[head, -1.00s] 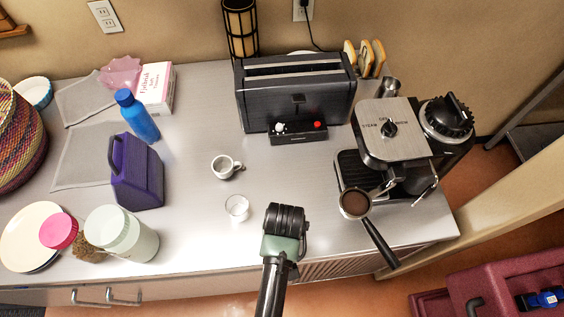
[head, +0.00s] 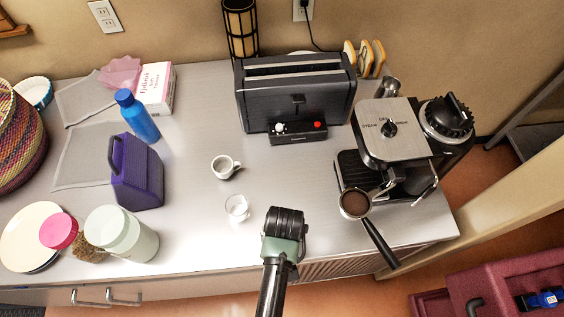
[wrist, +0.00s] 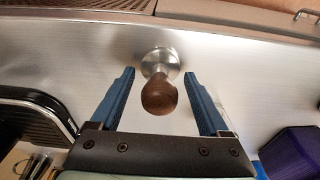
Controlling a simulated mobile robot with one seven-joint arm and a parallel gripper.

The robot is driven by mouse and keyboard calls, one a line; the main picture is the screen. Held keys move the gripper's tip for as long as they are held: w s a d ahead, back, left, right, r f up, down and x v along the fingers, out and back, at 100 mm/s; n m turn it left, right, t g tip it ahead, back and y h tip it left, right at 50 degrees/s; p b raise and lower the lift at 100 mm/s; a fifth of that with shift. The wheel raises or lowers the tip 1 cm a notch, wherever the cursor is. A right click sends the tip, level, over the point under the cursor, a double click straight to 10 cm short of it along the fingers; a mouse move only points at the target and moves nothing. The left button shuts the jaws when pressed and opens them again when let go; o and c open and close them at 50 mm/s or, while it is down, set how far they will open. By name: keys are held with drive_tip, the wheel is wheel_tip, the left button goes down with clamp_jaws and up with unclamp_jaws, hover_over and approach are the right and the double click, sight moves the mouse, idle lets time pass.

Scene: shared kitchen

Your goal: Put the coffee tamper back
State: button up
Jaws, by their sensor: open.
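The coffee tamper (wrist: 160,90) has a dark brown wooden knob and a round silver metal base. In the wrist view it lies between the two blue fingers of my gripper (wrist: 160,74), which are apart with a gap on each side of the knob. The fingers do not appear to touch it. In the head view my arm's end (head: 284,222) is over the counter's front part; the fingers and the tamper are hidden there.
The espresso machine (head: 393,130) with its portafilter (head: 356,203) stands right of my arm. A toaster (head: 295,92) is behind. The purple box (head: 137,172) is farther left.

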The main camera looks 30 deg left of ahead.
wheel_tip(320, 180, up, 12)
drive_tip(key=s+d, duration=0.1)
drive_tip(key=s, duration=0.1)
drive_tip(key=w+r+m+t+y, duration=0.15)
drive_tip(key=w+r+t, duration=0.65)
drive_tip(key=w+r, duration=0.8)
drive_tip(key=w+d+r+m+t, duration=0.1)
drive_tip(key=w+r+t, duration=0.15)
drive_tip(key=r, duration=0.55)
drive_tip(key=w+d+r+m+t, duration=0.1)
drive_tip(key=d+r+t, duration=0.15)
drive_tip(key=r, duration=0.65)
drive_tip(key=s+d+r+m+t+h, duration=0.1)
drive_tip(key=s+r+t, duration=0.3)
drive_tip(key=r, duration=0.6)
drive_tip(key=s+d+r+m+t+h, duration=0.1)
drive_tip(key=s+d+r+t, duration=0.2)
drive_tip(key=r, duration=0.7)
drive_tip(key=s+d+r+m+t+h, duration=0.1)
drive_tip(key=s+r+t, duration=0.3)
drive_tip(key=r, duration=0.7)
drive_tip(key=shift+s+d+t+b, duration=0.3)
drive_tip(key=shift+s+d+t, duration=0.1)
drive_tip(key=shift+d+t, duration=0.5)
drive_tip(key=shift+a+r, duration=0.1)
